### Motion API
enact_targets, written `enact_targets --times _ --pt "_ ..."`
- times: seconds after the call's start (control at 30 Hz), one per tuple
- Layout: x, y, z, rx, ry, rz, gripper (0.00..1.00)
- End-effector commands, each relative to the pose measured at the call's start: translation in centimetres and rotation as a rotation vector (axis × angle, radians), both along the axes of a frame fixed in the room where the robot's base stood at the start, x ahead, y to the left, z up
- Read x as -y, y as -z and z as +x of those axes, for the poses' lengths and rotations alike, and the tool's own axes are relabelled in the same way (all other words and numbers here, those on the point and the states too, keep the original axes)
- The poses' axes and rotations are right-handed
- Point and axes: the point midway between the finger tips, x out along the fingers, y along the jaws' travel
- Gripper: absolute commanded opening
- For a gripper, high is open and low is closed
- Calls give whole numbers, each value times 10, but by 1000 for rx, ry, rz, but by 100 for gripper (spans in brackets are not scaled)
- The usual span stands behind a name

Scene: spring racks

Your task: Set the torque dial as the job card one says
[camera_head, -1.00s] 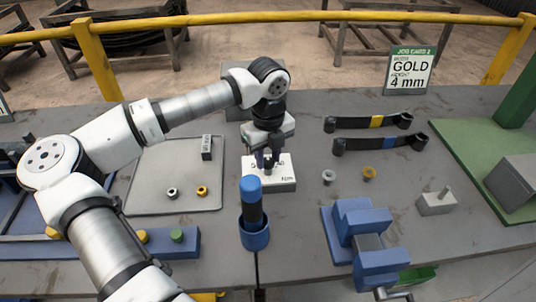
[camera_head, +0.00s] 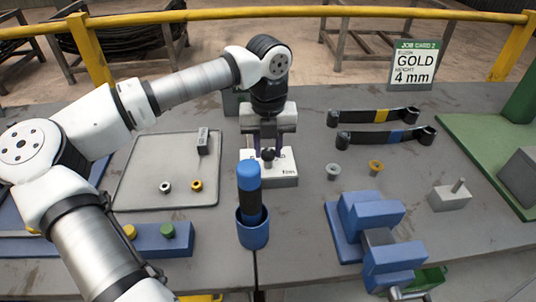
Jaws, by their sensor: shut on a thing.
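The torque dial is a white box (camera_head: 284,181) with small dark markings on its front, too small to read, and a black knob on top. My gripper (camera_head: 268,156) points down over it and is shut on the knob. The fingers and wrist hide most of the scale, so the setting cannot be read. Job card one cannot be made out. The card in view is job card 2 (camera_head: 415,63), standing upright at the back right; it reads GOLD, height 4 mm.
A blue-handled tool (camera_head: 249,178) stands in a blue cup (camera_head: 253,235) just in front of the dial. A grey tray (camera_head: 135,190) with small nuts lies left. Two black strips (camera_head: 350,116), washers and a blue vise (camera_head: 370,212) are right. A yellow rail (camera_head: 350,11) runs behind.

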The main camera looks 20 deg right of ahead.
Motion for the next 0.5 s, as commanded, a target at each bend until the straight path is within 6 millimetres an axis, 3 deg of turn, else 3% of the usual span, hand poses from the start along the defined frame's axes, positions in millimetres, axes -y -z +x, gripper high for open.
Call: enact_targets --times 0.5 --pt "0 1 0 0 329 0 7"
